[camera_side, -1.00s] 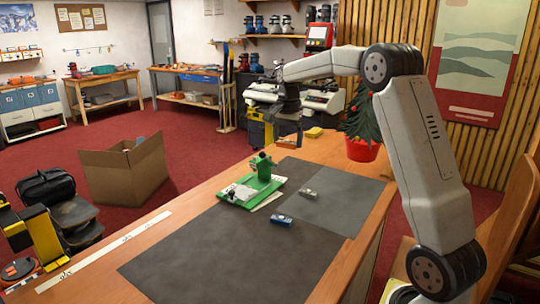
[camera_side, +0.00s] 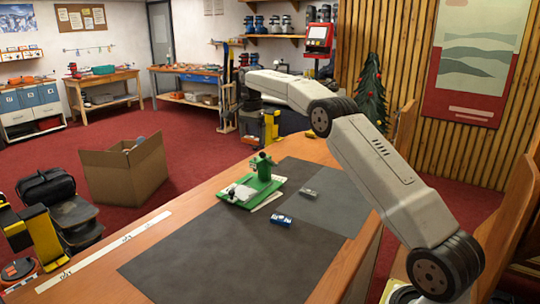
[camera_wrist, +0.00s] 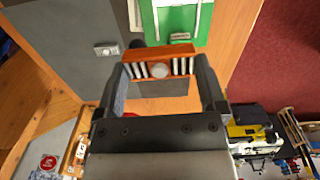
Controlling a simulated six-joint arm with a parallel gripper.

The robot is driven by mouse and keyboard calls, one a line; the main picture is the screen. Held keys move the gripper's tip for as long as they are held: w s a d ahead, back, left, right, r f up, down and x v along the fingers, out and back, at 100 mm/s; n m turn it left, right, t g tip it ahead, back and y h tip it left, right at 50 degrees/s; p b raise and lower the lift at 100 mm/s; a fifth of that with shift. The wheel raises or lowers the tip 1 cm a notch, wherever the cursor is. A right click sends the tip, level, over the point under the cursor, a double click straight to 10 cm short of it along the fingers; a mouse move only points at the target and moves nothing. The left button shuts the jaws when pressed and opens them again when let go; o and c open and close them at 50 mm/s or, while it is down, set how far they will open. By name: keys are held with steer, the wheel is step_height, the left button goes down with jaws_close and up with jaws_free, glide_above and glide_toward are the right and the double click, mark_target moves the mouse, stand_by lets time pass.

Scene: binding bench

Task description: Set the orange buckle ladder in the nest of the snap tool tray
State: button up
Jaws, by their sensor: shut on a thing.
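The orange buckle ladder (camera_wrist: 181,52), with silvery bars and a round centre, is held between the two dark fingers of my gripper (camera_wrist: 162,84) in the wrist view. Its shadow shows on the wood below it, so it is above the bench. The green snap tool tray (camera_wrist: 203,22) is partly cut off at the top of the wrist view. In the side view the tray (camera_side: 230,197) stands at the far edge of the dark mat, with an upright green tool on it. The nest is not clear. The ladder cannot be made out in the side view.
A grey buckle (camera_side: 309,193) and a blue buckle (camera_side: 281,220) lie on the mat (camera_side: 215,260). The grey one also shows in the wrist view (camera_wrist: 107,48). A white ruler strip (camera_side: 105,250) lies along the bench's left edge. The front of the mat is clear.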

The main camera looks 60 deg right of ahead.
steer(key=shift+w+a+f, duration=0.3)
steer(key=shift+w, duration=0.25)
steer(key=shift+w+a+f, duration=0.25)
steer(key=shift+w, duration=0.25)
steer(key=shift+w+a+f, duration=0.35)
steer(key=shift+w+a, duration=0.05)
steer(key=shift+w, duration=0.05)
steer(key=shift+f, duration=0.1)
glide_above(243, 192)
step_height(243, 192, down, 8)
steer(key=shift+w+d, duration=0.15)
steer(key=shift+f, duration=0.15)
steer(key=shift+f, duration=3)
steer(key=shift+f, duration=0.7)
steer(key=o, duration=1.1)
